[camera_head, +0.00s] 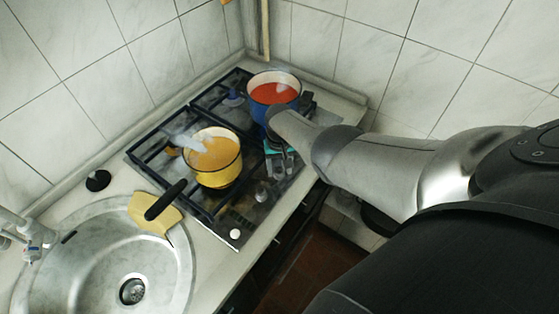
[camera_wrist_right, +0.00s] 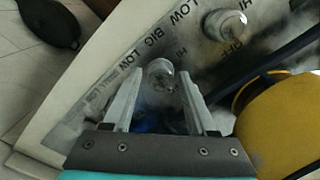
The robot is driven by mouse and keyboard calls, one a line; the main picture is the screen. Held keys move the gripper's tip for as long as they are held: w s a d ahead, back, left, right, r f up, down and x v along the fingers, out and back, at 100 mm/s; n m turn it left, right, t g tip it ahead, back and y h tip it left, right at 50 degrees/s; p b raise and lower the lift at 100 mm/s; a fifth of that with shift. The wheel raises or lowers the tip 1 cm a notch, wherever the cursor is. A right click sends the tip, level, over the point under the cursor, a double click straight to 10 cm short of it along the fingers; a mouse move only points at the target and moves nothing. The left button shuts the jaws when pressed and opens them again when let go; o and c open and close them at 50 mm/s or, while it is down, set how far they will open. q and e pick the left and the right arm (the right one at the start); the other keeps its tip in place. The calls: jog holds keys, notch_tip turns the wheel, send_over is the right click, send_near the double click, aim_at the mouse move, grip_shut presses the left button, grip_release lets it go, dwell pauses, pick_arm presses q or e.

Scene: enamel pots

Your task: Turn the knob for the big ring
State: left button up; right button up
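The hob (camera_head: 205,212) has knobs along its front edge. In the right wrist view a round pale knob (camera_wrist_right: 160,70) shows between the fingertips of my right gripper (camera_wrist_right: 162,84). The fingers stand apart on either side of it; I cannot tell whether they touch it. The printed word BIG lies close to this knob. A second knob (camera_wrist_right: 226,24) is farther up the panel, near the words HI and OFF. In the head view my right gripper (camera_head: 279,158) is over the hob's right end, partly hidden by my arm. My left gripper is not in view.
A yellow pot (camera_head: 216,180) with orange-yellow contents and a blue pot (camera_head: 262,108) with red contents stand on the hob, close to my right gripper. A steel sink (camera_head: 90,262) with a yellow cloth (camera_head: 143,214) is at the left. Tiled walls stand behind.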

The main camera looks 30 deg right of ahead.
jog(key=shift+o, duration=1)
jog(key=shift+r, duration=0.1)
notch_tip(320, 180, up, 7)
jog(key=p, duration=0.5)
jog(key=shift+r, duration=0.8)
notch_tip(320, 180, up, 6)
jog(key=shift+r, duration=0.25)
